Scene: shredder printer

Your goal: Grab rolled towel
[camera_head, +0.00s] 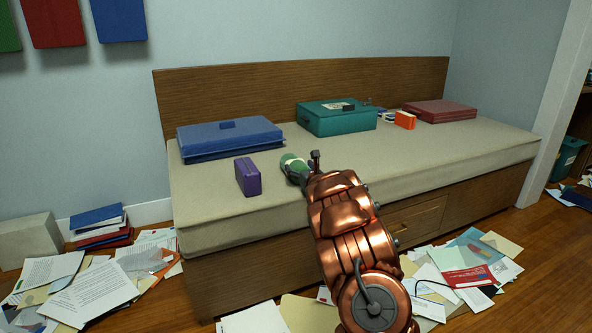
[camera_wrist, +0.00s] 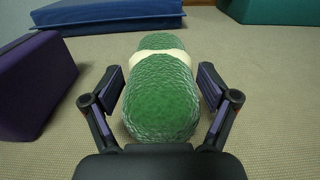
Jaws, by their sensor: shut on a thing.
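The rolled towel (camera_wrist: 161,100) is green with a pale band around it. In the wrist view it lies lengthwise on the beige surface between my fingers. My gripper (camera_wrist: 160,95) has one finger on each side of the towel and is shut on it. In the head view the towel (camera_head: 290,161) shows at the tip of my arm, on the bed-like bench (camera_head: 400,160). My gripper (camera_head: 297,177) is partly hidden behind my copper arm there.
A purple box (camera_head: 248,177) stands close to the left of the towel. A blue case (camera_head: 230,138), a teal case (camera_head: 338,118), an orange box (camera_head: 405,120) and a dark red case (camera_head: 440,111) lie farther back. Papers (camera_head: 75,285) litter the floor.

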